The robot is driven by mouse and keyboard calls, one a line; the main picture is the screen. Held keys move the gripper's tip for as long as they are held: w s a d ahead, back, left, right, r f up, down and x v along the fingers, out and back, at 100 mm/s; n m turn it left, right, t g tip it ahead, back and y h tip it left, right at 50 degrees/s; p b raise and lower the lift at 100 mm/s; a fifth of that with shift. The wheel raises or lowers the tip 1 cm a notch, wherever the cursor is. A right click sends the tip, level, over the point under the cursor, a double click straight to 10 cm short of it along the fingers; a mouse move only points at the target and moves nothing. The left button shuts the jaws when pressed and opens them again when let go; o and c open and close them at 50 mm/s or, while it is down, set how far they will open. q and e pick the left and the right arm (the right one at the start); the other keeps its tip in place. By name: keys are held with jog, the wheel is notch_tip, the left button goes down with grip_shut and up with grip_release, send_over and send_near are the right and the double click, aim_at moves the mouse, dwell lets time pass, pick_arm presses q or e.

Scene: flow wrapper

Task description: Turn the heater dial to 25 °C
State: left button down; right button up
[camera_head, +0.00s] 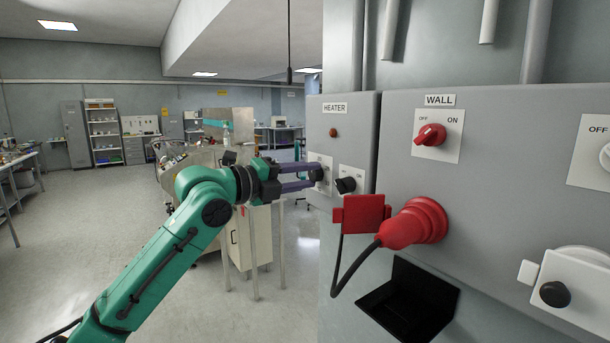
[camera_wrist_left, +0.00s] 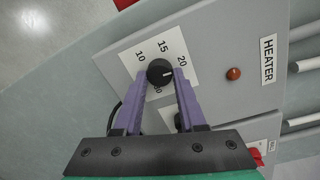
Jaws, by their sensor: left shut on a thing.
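The heater dial (camera_wrist_left: 160,71) is a round black knob on a white scale plate (camera_wrist_left: 128,57). In the left wrist view I read 10, 15 and 20 around it, and a partly covered number below the knob. A small light mark on the knob points right, toward the right finger, below the 20. That finger covers part of the scale there. My left gripper (camera_head: 319,175) has its purple fingers at the dial, and in the left wrist view its fingertips (camera_wrist_left: 163,75) are shut on the knob from both sides. My right gripper is not in view.
The grey heater box carries a HEATER label (camera_head: 335,107) and a red lamp (camera_head: 333,132). A black switch (camera_head: 346,185) sits close right of the dial. A red plug (camera_head: 408,228) with a cable sticks out below the WALL switch (camera_head: 430,135). Open floor lies left.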

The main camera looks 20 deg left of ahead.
pick_arm(q)
jog(key=m+p, duration=0.1)
jog(key=m, duration=0.4)
jog(key=m+p, duration=0.1)
jog(key=m, duration=0.1)
jog(key=shift+m+t, duration=0.3)
jog(key=shift+m, duration=0.1)
jog(key=shift+m+p, duration=0.8)
jog(key=shift+m, duration=0.6)
jog(key=shift+f, duration=0.1)
jog(key=shift+c, duration=2.4)
grip_release()
